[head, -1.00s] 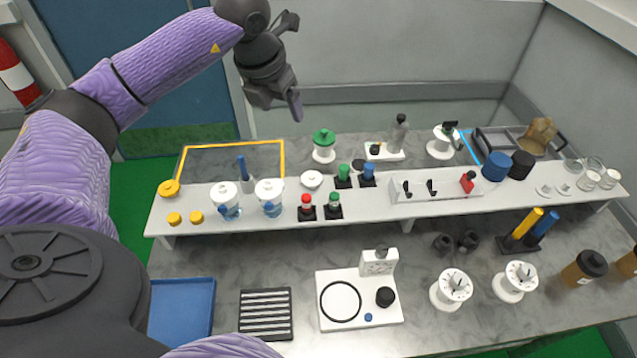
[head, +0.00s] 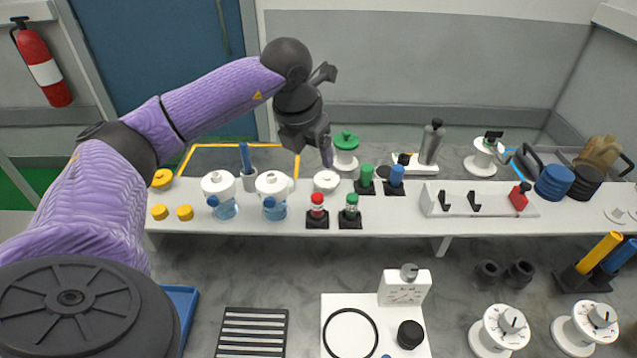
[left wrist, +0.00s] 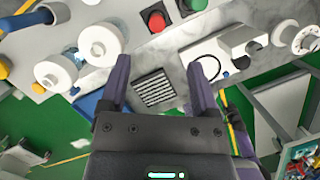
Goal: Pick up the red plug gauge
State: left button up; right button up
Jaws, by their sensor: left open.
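The red plug gauge (head: 317,210) stands upright in a black square base on the front part of the white shelf in the head view, left of a similar green-topped one (head: 350,211). In the left wrist view its round red top (left wrist: 156,18) shows near the upper edge, beyond the fingertips. My left gripper (head: 322,150) is above and behind it in the head view, over the back of the shelf. In the left wrist view the gripper (left wrist: 159,64) has its fingers spread with nothing between them. My right gripper is not in view.
A white lidded jar (head: 326,181) and a green-topped spool (head: 345,150) are close to the gripper. Green (head: 366,178) and blue (head: 396,178) plugs stand right of it. White jars (head: 272,184) stand left. A white rack (head: 460,202) is further right.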

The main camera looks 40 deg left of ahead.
pick_arm(q)
jog(key=b, duration=0.3)
send_over(317, 196)
jog(key=s, duration=0.2)
notch_tip(317, 196, down, 6)
jog(key=b+x, duration=0.1)
jog(key=x, duration=0.8)
jog(key=shift+d+f, duration=0.1)
jog(key=shift+f, duration=0.25)
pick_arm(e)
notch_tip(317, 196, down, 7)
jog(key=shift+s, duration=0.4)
pick_arm(q)
jog(key=shift+c, duration=0.4)
grip_shut()
